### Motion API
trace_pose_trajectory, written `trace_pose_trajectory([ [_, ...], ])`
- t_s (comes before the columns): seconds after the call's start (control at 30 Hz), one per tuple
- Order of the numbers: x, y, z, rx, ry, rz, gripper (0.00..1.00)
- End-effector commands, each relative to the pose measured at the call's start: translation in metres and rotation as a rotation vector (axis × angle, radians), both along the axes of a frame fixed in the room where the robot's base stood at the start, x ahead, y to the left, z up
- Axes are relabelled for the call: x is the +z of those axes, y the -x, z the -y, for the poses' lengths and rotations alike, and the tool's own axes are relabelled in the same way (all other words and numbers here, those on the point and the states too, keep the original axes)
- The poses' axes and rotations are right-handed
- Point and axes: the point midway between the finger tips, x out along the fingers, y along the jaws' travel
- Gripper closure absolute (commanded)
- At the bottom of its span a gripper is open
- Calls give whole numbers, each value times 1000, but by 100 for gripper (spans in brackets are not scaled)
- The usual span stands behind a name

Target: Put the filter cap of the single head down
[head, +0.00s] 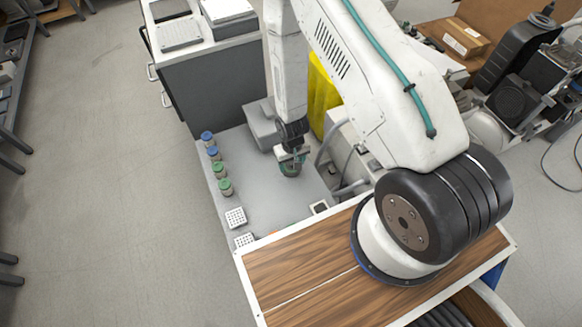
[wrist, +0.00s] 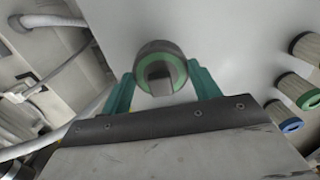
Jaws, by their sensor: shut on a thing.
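The filter cap (wrist: 160,68) is a round dark piece with a green ring and a raised grip in its middle. In the wrist view it sits between the two green fingers of my gripper (wrist: 161,82), which is shut on it. In the head view the cap (head: 290,170) shows small and dark green under my gripper (head: 292,158), over the grey bench top (head: 262,195). I cannot tell whether it touches the surface. The single head is not clearly identifiable in either view.
Two blue-topped canisters (head: 207,138) and two green-topped ones (head: 219,170) line the bench's left edge. White perforated racks (head: 235,218) stand at the front left. A grey box (head: 262,125) is behind my gripper; hoses and machinery (head: 345,165) are to its right.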

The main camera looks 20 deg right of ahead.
Motion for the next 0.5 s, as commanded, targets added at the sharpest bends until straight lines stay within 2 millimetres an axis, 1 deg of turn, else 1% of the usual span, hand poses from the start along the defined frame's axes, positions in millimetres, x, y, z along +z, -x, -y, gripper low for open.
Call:
trace_pose_trajectory([
  [0.03, -2, -4, -5, 3, 0, -1, 60],
  [0.1, -16, -2, -3, 1, 0, -3, 60],
  [0.23, -34, -3, -3, 1, 0, -2, 60],
  [0.5, -36, -3, -3, 1, 0, -1, 60],
])
